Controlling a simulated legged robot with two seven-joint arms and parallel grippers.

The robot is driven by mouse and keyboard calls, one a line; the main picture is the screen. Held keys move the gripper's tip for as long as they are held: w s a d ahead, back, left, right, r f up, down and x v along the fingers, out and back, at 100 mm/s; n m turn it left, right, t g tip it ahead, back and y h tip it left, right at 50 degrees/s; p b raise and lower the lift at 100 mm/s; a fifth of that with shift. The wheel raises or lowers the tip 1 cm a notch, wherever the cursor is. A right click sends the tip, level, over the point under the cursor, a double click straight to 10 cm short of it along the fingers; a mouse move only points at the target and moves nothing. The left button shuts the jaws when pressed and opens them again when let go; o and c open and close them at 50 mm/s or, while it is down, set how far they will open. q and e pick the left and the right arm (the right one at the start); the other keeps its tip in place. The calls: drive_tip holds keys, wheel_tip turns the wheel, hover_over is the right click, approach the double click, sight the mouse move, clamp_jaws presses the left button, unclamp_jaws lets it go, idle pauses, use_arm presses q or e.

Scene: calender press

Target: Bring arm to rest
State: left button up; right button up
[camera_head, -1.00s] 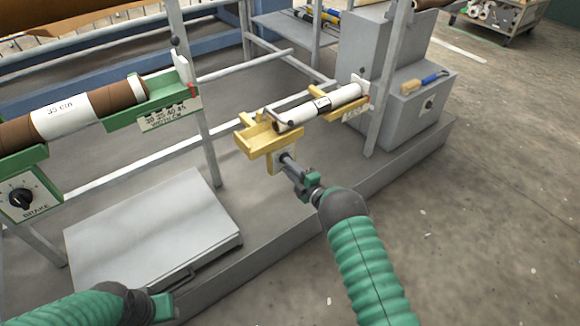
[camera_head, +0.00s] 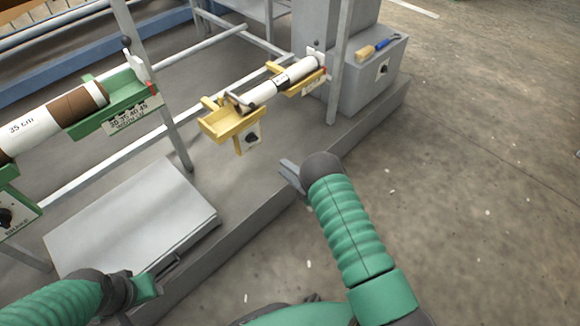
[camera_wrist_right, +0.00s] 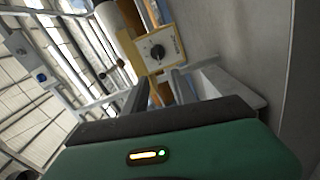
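My right gripper (camera_head: 290,175) hangs in free air in front of the press, apart from the yellow holder. Its grey fingers (camera_wrist_right: 158,88) stand apart in the right wrist view, with nothing seen held between them. The yellow holder (camera_head: 228,122) carries a white roll (camera_head: 300,72) and has a black dial knob (camera_head: 251,138) on its front plate. The knob also shows in the right wrist view (camera_wrist_right: 157,52), beyond the fingers. My left gripper (camera_head: 145,287) is low at the left, in front of the flat grey box; its fingers do not show clearly.
The flat grey box (camera_head: 130,220) lies on the press base. A green holder (camera_head: 112,108) with a brown and white roll (camera_head: 62,112) is at the left. A brush (camera_head: 372,49) lies on the grey cabinet (camera_head: 368,85). The floor (camera_head: 480,190) at the right is clear.

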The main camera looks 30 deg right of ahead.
drive_tip(key=shift+v, duration=0.9)
